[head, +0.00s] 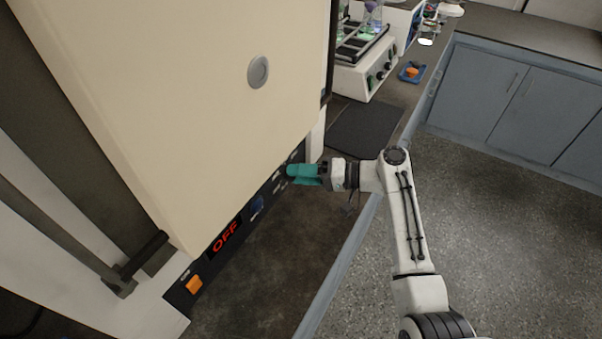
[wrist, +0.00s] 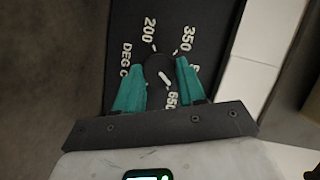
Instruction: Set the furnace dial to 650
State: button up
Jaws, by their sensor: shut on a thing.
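The furnace (head: 180,110) is a large cream box with a dark control strip along its lower edge. Its red display (head: 226,236) reads OFF. In the wrist view the black round dial (wrist: 156,66) sits between the teal fingers of my gripper (wrist: 161,68), which is shut on it. The dial's white mark points down and slightly right, towards the 650 label (wrist: 171,98). The labels 200 (wrist: 149,29) and 350 (wrist: 187,38) show above; another label is mostly hidden by the right finger. In the head view my gripper (head: 290,173) covers the dial at the strip's far end.
A dark mat (head: 362,132) lies on the bench beyond my gripper. The bench before the strip is clear.

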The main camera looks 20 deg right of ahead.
jog(key=shift+f+m+y, duration=0.25)
jog(key=shift+m+y, duration=0.45)
jog(key=shift+m, duration=1)
jog(key=shift+t, duration=0.3)
jog(key=o, duration=1.1)
jog(key=shift+c, duration=0.2)
jog(key=b+v, duration=0.1)
jog(key=v, duration=0.9)
jog(key=shift+s+d, duration=0.15)
jog(key=shift+d, duration=0.2)
